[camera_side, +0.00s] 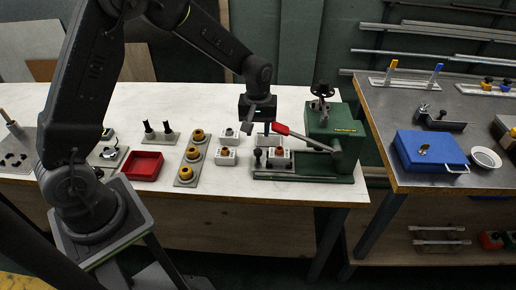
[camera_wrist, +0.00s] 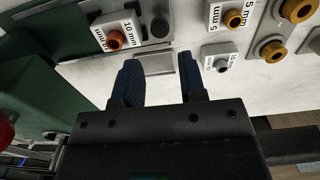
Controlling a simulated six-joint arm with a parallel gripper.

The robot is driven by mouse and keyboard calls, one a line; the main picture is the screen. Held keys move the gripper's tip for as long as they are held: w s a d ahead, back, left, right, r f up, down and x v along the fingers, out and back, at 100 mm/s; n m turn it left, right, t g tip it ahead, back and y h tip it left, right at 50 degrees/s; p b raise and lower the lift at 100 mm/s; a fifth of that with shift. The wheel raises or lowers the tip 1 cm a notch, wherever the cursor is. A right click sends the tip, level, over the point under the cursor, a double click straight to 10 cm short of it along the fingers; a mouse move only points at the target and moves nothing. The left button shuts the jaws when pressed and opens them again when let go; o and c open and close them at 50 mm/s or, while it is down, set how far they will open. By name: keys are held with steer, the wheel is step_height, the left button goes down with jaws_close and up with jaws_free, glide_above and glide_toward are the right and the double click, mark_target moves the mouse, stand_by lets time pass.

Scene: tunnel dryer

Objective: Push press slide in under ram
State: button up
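The green press (camera_side: 330,130) stands at the right end of the white table, with a red-handled lever (camera_side: 283,130). Its slide carries a white block with an orange-brown bushing (camera_side: 279,157), labelled 10 mm in the wrist view (camera_wrist: 115,38). A black knob (camera_side: 257,153) stands at the slide's left end and shows in the wrist view (camera_wrist: 159,27). The block sits left of the press column, not beneath it. My gripper (camera_side: 261,127) is above the table behind the knob and block. In the wrist view its fingers (camera_wrist: 158,78) are apart, with a flat grey plate between their tips.
White and grey blocks with bushings (camera_side: 226,156) stand left of the press. Beyond them are a plate of yellow rings (camera_side: 190,158) and a red tray (camera_side: 143,166). A second table at right holds a blue box (camera_side: 430,150). The red lever is close to my gripper's right.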

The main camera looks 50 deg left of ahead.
mark_target(258, 150)
step_height(258, 150, down, 8)
stand_by(0.5)
jaws_close()
